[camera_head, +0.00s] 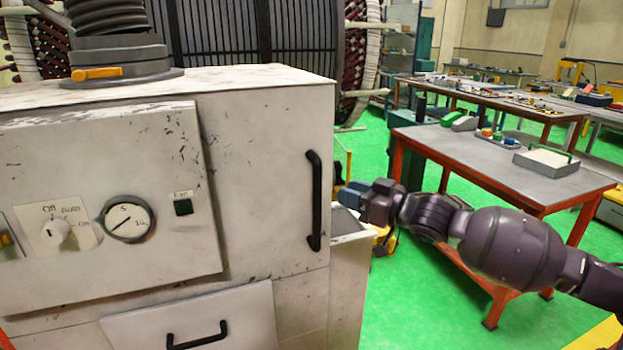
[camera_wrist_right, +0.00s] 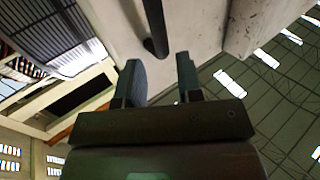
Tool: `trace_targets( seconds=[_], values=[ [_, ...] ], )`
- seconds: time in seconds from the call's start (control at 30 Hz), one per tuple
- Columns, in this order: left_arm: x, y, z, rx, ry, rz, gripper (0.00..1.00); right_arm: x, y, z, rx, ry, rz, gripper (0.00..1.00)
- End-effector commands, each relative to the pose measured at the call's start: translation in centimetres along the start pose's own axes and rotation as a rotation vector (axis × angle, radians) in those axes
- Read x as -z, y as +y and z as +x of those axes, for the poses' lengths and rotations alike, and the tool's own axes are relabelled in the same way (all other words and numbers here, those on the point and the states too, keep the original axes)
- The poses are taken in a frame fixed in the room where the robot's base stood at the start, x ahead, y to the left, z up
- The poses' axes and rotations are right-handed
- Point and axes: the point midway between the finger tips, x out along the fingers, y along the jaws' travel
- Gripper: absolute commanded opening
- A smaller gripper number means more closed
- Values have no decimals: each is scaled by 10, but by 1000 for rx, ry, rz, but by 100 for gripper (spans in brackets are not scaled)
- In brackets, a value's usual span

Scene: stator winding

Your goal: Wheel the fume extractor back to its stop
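The fume extractor (camera_head: 265,115) is a large scuffed white cabinet filling the left of the head view. It has a selector knob (camera_head: 56,233), a round gauge (camera_head: 128,218) and a ribbed black hose (camera_head: 108,30) on top. A black vertical handle (camera_head: 314,200) is on its right part; a black handle also shows in the right wrist view (camera_wrist_right: 155,28). My right gripper (camera_head: 348,196) is just right of that handle. In the wrist view my right gripper (camera_wrist_right: 161,70) has its fingers apart, with the handle beyond the fingertips and nothing between them. My left gripper is not in view.
A red-legged table (camera_head: 480,152) with a tray (camera_head: 546,161) and small parts stands behind my right arm. A longer bench (camera_head: 500,100) is farther back. A large stator (camera_head: 255,35) stands behind the extractor. Green floor (camera_head: 400,310) is free right of the cabinet.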

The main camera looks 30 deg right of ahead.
Motion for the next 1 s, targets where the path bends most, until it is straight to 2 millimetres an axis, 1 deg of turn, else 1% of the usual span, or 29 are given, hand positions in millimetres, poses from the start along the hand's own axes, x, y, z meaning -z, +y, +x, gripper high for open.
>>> trace_targets(
  seconds=[0.17,0.7,0.83,1.0],
  values=[
    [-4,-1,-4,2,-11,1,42,1,1,15,-1,1,-1,34],
    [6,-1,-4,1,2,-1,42,1,0,79,-1,0,-4,34],
    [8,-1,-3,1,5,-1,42,0,1,92,-2,0,-4,34],
    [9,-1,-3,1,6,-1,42,0,0,102,-1,-1,-3,34]
  ],
)
